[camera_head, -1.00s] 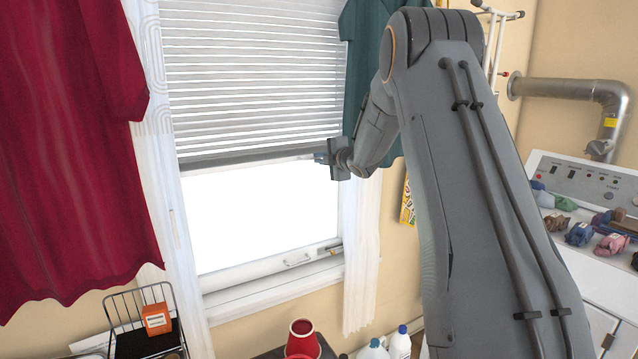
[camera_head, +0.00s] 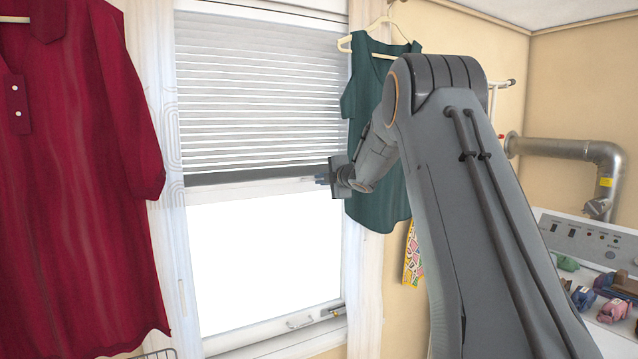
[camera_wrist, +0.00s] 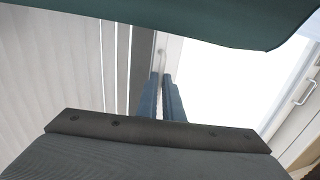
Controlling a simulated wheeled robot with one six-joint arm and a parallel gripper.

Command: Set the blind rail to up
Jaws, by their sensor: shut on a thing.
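The blind rail (camera_head: 250,173) is a dark grey bar along the lower edge of a pale slatted blind (camera_head: 255,90). It hangs across the upper-middle part of the window, with bright open glass below it. My gripper (camera_head: 320,180) is at the right end of the rail, with its fingers pointing left. In the wrist view, my gripper's blue-grey fingers (camera_wrist: 162,95) are close together beside the grey rail (camera_wrist: 137,70). They are shut on the rail's end, but the contact itself is hard to see.
A green garment (camera_head: 378,120) hangs right behind my wrist and crosses the top of the wrist view (camera_wrist: 190,15). A red garment (camera_head: 75,190) hangs at the left. A grey pipe (camera_head: 570,150) and a control panel (camera_head: 590,250) stand at the right.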

